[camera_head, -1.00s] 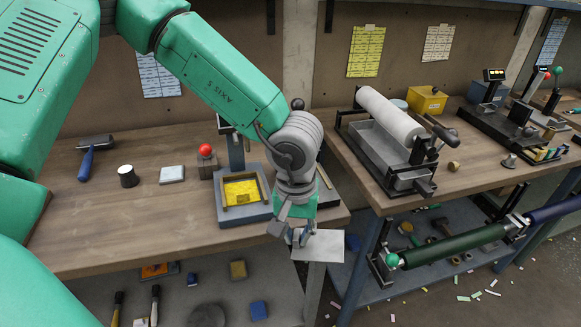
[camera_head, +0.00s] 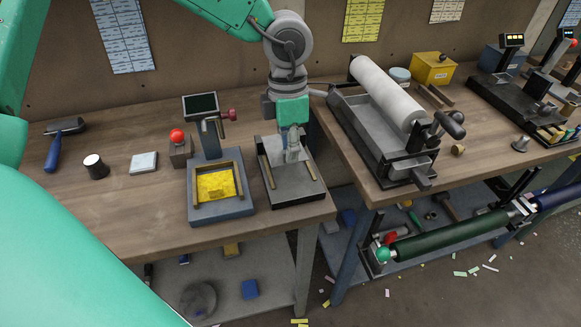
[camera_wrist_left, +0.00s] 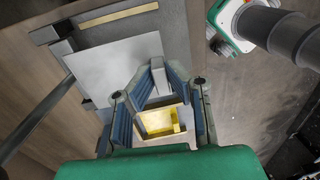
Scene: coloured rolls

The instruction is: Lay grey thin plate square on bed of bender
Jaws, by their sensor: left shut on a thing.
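The bender (camera_head: 268,190) is the low dark device with two brass strips near the table's front right corner. My left gripper (camera_head: 292,155) points down over its bed. The fingers hide part of the plate. I cannot tell whether it touches the bed.
A blue-grey fixture with a yellow inset (camera_head: 215,186) stands close left of the bender, a small screen (camera_head: 200,105) behind it. A red-knobbed block (camera_head: 179,150) is further left. A white roller in a tray (camera_head: 385,100) is on the right table.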

